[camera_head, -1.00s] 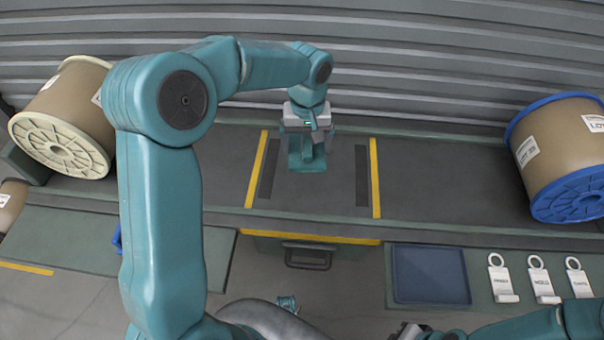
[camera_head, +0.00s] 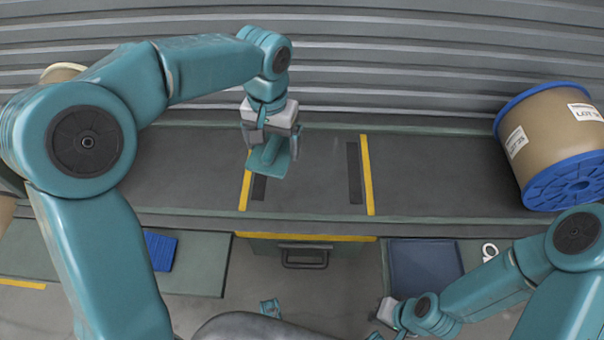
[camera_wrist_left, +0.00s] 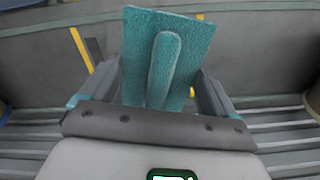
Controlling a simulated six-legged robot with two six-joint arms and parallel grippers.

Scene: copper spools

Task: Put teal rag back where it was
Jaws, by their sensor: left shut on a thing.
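The teal rag (camera_head: 270,163) is held by my left gripper (camera_head: 270,140) above the left yellow strip of the grey bench. In the left wrist view the rag (camera_wrist_left: 190,62) is a flat textured teal piece with a raised ridge, and the ridge sits between the two fingers of the left gripper (camera_wrist_left: 155,95). I cannot tell the exact gap between the rag and the bench. My right gripper (camera_head: 388,312) is at the lower middle, near the front of the blue tray; its fingers are too small to read.
A spool with blue flanges (camera_head: 552,145) stands on the bench (camera_head: 420,180) at the right. A blue tray (camera_head: 425,270) and a white tag (camera_head: 490,251) lie on the lower right shelf. A ribbed blue object (camera_head: 160,250) lies on the lower left shelf (camera_head: 205,265).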

